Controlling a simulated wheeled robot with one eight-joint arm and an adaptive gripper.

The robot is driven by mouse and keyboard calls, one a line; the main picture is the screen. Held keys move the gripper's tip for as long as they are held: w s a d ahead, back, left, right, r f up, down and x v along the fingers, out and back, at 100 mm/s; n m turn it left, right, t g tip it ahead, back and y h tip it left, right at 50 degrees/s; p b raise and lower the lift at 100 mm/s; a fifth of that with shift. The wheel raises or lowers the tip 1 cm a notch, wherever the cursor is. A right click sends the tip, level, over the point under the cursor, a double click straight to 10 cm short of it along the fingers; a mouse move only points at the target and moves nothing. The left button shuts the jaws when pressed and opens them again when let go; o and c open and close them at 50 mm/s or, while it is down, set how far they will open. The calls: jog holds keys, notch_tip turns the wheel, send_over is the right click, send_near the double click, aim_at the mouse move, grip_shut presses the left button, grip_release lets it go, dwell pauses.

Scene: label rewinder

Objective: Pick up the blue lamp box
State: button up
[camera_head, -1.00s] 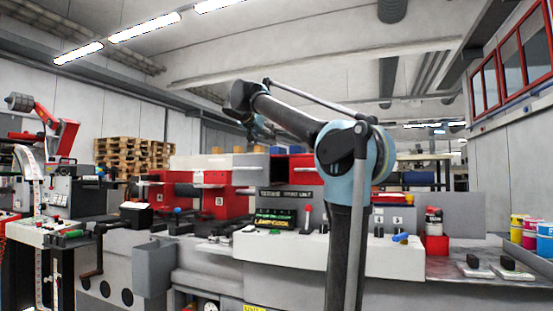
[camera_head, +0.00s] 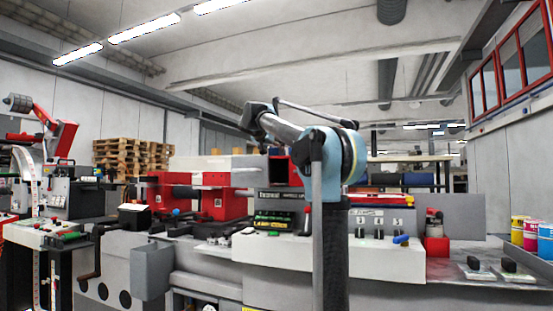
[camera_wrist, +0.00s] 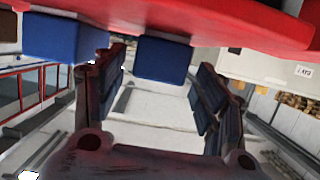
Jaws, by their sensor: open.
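My gripper (camera_wrist: 161,62) is open in the wrist view, one finger on the left and one on the right. A blue box (camera_wrist: 160,61) shows between the fingertips, with gaps on both sides. The wrist picture looks upside down, and the box meets a red surface (camera_wrist: 215,20) at the top. I cannot tell whether the box is inside the jaws or just beyond them. A second blue box (camera_wrist: 62,38) is farther left, outside the left finger. No lettering shows on either box. In the head view my gripper is hidden or too small to make out.

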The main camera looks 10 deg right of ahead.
jog(key=shift+x, duration=2.6)
jog(key=shift+d, duration=0.1)
jog(key=shift+c, duration=0.5)
jog(key=c, duration=1.3)
